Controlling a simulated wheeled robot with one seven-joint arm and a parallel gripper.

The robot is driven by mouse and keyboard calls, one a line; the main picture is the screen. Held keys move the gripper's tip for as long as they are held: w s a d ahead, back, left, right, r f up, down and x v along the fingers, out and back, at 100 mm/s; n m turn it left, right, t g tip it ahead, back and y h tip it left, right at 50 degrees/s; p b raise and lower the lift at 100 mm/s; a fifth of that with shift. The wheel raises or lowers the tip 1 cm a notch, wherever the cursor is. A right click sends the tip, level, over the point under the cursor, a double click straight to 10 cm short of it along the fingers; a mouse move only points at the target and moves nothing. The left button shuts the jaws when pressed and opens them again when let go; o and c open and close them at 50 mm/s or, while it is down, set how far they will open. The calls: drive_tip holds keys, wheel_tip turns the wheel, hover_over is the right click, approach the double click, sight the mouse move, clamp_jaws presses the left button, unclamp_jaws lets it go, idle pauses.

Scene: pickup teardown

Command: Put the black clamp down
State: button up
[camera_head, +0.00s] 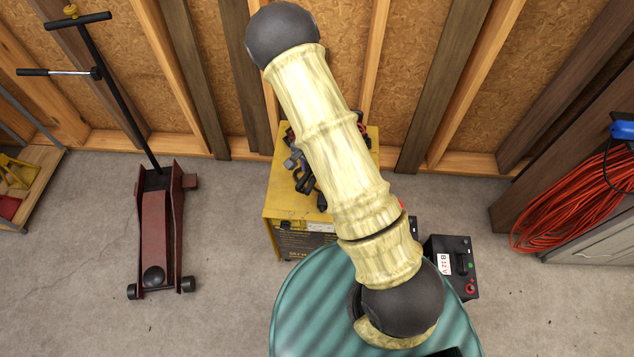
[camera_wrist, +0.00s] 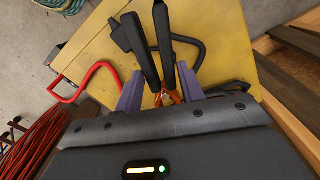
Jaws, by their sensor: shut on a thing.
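The black clamp (camera_wrist: 151,48) is between the two purple fingers of my gripper (camera_wrist: 160,92) in the wrist view. Its black handles point away from my palm and its copper-coloured jaws lie close to it. My gripper is shut on it, over the yellow top of a box (camera_wrist: 215,65). Whether the clamp touches that top I cannot tell. In the head view the yellow box (camera_head: 284,203) stands on the floor by the wall, partly hidden by my arm. Dark clamp shapes (camera_head: 306,180) show on its top, hard to tell apart.
A red cable (camera_wrist: 92,72) bends over the box edge in the wrist view. A black battery (camera_head: 451,266) stands right of the box. A red floor jack (camera_head: 160,230) is at left. A coiled orange cord (camera_head: 570,205) hangs at right. Floor between jack and box is clear.

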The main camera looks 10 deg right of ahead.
drive_tip(key=shift+f, duration=1.7)
drive_tip(key=shift+w+f+b, duration=0.1)
drive_tip(key=shift+f+b, duration=0.45)
drive_tip(key=shift+f, duration=1.35)
drive_tip(key=shift+f, duration=0.1)
drive_tip(key=shift+f, duration=0.15)
drive_tip(key=o, duration=1.1)
